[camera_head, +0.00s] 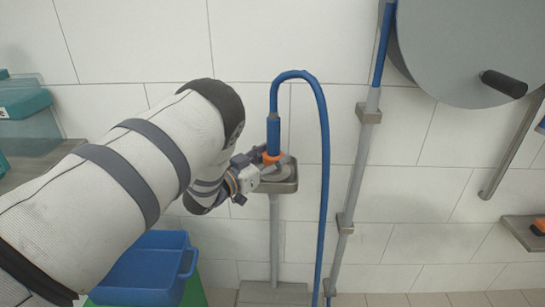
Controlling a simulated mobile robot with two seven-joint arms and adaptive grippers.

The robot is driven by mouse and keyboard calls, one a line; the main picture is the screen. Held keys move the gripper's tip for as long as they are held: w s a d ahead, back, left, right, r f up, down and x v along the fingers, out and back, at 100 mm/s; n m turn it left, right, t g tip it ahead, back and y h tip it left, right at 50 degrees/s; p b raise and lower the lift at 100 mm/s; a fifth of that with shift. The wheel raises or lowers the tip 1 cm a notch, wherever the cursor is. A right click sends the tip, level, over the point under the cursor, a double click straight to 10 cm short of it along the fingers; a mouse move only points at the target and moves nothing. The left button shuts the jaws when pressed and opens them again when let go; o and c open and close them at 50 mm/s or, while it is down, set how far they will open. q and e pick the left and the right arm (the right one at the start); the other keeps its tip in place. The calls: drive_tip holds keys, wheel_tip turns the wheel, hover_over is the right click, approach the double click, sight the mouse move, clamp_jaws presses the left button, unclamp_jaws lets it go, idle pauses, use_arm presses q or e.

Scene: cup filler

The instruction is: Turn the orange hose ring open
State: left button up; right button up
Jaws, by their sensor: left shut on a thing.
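The orange hose ring (271,157) sits at the lower end of the blue hose's thick upright end piece (273,136), above a small grey tray (289,183) on a post. My left arm comes in from the left, and my left gripper (262,164) is at the ring, shut on it. The fingers and part of the ring are small and partly hidden by each other, so the ring's turn angle cannot be told. My right gripper is not in view.
The blue hose (324,180) arches over and hangs down right of the stand. A grey wall pipe (354,180) runs beside it. A large grey drum (470,45) is at upper right. A blue bin (148,270) stands low left, and teal containers (25,115) are at far left.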

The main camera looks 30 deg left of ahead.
use_arm(q)
drive_tip(key=shift+r, duration=0.1)
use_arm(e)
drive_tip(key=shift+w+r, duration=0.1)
use_arm(q)
drive_tip(key=shift+r+n+y+p, duration=0.1)
drive_tip(key=shift+n+y+p, duration=0.25)
drive_tip(key=shift+n+y, duration=0.95)
drive_tip(key=shift+y, duration=0.6)
drive_tip(key=shift+d+n+y+p, duration=0.1)
drive_tip(key=shift+n+y+p, duration=0.4)
drive_tip(key=shift+y, duration=0.6)
drive_tip(key=shift+f+n+g+y, duration=0.15)
drive_tip(key=shift+n+y, duration=0.35)
drive_tip(key=shift+y, duration=0.1)
drive_tip(key=shift+f+n+g+y, duration=0.1)
drive_tip(key=shift+n+g+y, duration=0.05)
drive_tip(key=shift+n+y, duration=0.4)
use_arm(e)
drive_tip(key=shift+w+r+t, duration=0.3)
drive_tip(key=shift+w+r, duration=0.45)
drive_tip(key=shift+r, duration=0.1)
use_arm(q)
drive_tip(key=shift+y, duration=0.45)
drive_tip(key=o, duration=1.2)
